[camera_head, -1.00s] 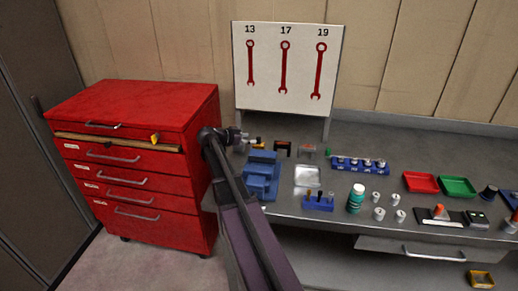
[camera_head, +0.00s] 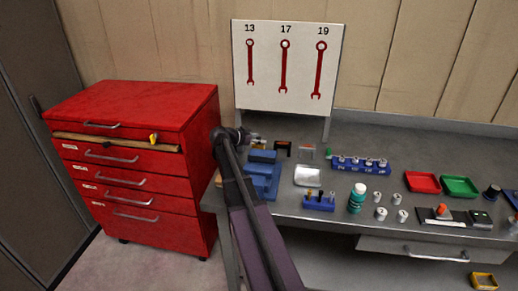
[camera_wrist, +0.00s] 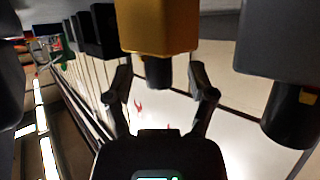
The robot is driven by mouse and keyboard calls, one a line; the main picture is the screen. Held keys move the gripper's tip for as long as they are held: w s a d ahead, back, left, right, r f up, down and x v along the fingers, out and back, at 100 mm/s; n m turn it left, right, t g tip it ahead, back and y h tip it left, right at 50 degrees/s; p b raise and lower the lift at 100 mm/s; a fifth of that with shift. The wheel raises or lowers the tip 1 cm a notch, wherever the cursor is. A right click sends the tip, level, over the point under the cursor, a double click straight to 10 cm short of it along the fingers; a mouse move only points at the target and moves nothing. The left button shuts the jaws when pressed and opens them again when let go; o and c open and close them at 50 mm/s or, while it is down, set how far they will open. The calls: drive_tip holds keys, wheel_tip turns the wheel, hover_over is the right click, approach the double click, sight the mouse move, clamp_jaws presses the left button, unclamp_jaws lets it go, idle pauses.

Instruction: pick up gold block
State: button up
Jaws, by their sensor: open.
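The gold block (camera_wrist: 158,25) fills the top middle of the wrist view, with a dark round part below its lower face. My gripper (camera_wrist: 160,85) is open, with one finger to the left of that dark part and one to the right. No contact between fingers and block shows. The block's upper part is cut off by the frame. In the head view my gripper (camera_head: 250,137) is small, over the back left of the bench, and the gold block cannot be made out clearly there.
In the wrist view a grey block (camera_wrist: 265,40) stands close on the right and several black blocks (camera_wrist: 95,30) line up on the left. In the head view a blue vise-like fixture (camera_head: 262,178) is near my arm. A red drawer cabinet (camera_head: 140,165) stands left of the bench (camera_head: 330,215).

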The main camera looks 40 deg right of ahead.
drive_tip(key=shift+c, duration=0.2)
clamp_jaws()
drive_tip(key=shift+r, duration=0.15)
wheel_tip(320, 180, up, 10)
drive_tip(key=p, duration=1)
idle(0.8)
